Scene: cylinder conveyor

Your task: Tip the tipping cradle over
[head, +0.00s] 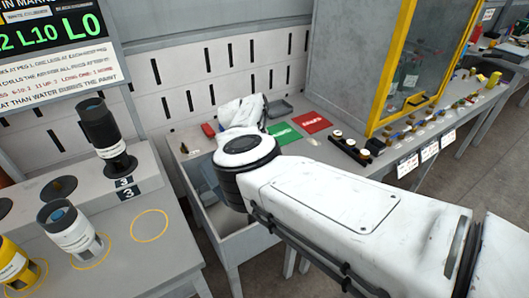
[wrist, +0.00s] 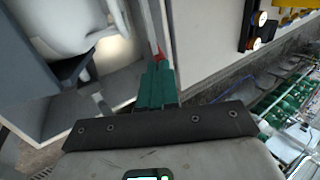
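I cannot make out the tipping cradle for certain in either view; my white arm covers much of the middle bench in the head view. In the wrist view, the teal fingers of my gripper (wrist: 157,84) lie side by side with no visible gap and nothing seen between them. They point over a pale bench surface, near a grey raised edge, and a small red patch shows just beyond their tips. In the head view, my gripper is hidden behind my arm.
A black cylinder (head: 100,128) stands upright on the left bench, with a white-labelled cylinder (head: 70,232) and a yellow one (head: 14,264) nearby. Green (head: 284,133) and red (head: 312,122) mats lie beyond my arm. A yellow-framed cabinet (head: 392,70) stands at the back right.

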